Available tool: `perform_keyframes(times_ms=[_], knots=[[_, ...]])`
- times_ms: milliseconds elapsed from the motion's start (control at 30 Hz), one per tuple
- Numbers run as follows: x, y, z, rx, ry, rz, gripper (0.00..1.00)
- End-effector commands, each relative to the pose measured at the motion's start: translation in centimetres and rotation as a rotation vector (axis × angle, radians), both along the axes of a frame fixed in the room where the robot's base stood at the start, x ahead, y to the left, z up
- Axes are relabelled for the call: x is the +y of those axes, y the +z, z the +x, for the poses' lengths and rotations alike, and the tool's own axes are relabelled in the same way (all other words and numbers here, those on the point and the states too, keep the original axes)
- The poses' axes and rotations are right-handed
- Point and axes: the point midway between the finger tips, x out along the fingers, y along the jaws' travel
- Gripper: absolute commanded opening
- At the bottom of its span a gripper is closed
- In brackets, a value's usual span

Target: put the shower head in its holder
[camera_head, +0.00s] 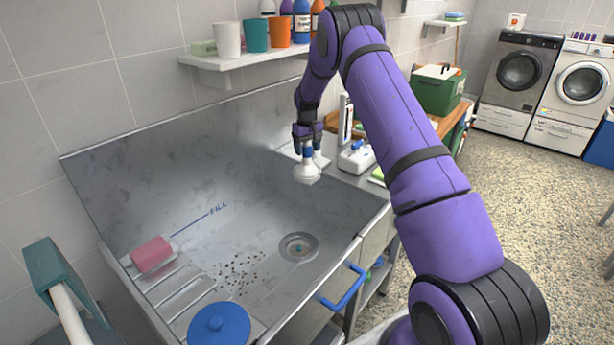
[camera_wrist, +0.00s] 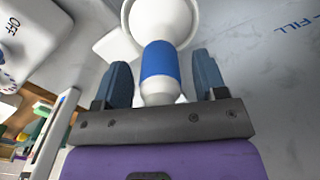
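The shower head (camera_head: 307,172) is white with a blue band and shows above the right back part of the sink, its wide white end downward. It also shows in the wrist view (camera_wrist: 160,66), with its blue band between my fingers. My gripper (camera_head: 308,143) points down over it. In the wrist view my gripper (camera_wrist: 162,80) has one finger on each side of the band, with a narrow gap visible at both sides. A white flat piece (camera_wrist: 116,46) lies behind the shower head; I cannot tell whether it is the holder or touches the head.
A white appliance (camera_head: 355,158) stands right of my gripper. A shelf with cups (camera_head: 228,40) hangs above. The sink's middle is open.

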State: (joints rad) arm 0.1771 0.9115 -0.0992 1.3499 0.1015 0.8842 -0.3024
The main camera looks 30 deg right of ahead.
Motion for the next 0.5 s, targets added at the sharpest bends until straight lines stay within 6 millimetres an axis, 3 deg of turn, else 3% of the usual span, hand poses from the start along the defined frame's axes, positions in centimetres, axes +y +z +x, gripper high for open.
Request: perform_keyframes(times_ms=[233, 500], knots=[[0.0, 0.8, 0.0, 0.0, 0.0, 0.0, 0.65], [0.0, 5.4, 0.0, -0.002, 0.0, 0.0, 0.65]])
